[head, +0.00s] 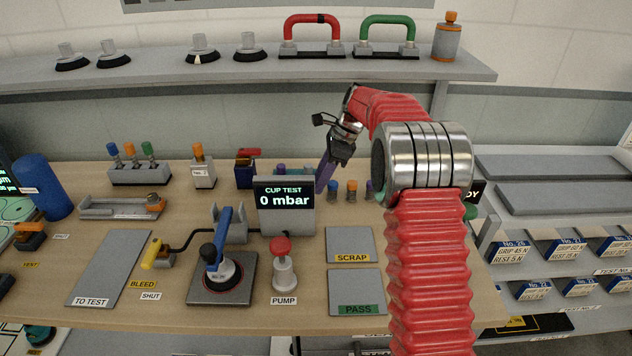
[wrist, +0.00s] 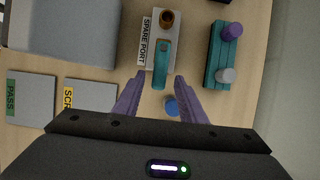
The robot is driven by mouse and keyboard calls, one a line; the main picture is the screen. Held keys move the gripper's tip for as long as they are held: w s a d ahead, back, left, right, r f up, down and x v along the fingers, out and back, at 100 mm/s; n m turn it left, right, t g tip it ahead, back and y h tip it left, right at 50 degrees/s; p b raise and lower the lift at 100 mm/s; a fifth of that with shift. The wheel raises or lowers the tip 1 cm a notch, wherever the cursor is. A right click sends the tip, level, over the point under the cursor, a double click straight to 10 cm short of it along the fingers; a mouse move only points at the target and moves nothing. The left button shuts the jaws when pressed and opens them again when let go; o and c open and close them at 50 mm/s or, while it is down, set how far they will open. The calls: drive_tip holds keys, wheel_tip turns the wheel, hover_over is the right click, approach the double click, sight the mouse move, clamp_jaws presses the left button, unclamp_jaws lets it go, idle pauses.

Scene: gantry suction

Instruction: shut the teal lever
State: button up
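The teal lever (wrist: 161,65) shows in the wrist view on a pale block (wrist: 147,62) labelled SPARE PORT, with a brown-orange round port (wrist: 166,18) at its far end. The lever lies lengthwise in line with the port. My gripper (wrist: 160,78) is open, with its purple fingers apart on either side of the lever's near end; I cannot tell whether they touch it. In the head view my gripper (head: 325,176) points down behind the CUP TEST display (head: 287,205), and I cannot make out the lever there.
A teal block (wrist: 214,65) with purple and grey knobs stands right of the lever. A blue knob (wrist: 172,105) is below, between the fingers. The grey display housing (wrist: 75,30) is on the left. PASS (wrist: 30,99) and SCRAP (wrist: 90,96) plates lie flat nearby.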

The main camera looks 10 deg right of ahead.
drive_tip(key=shift+w+a+f, duration=0.1)
drive_tip(key=shift+a+f, duration=0.05)
drive_tip(key=shift+a, duration=0.3)
drive_tip(key=shift+a+f, duration=0.1)
drive_tip(key=shift+f, duration=0.35)
clamp_jaws()
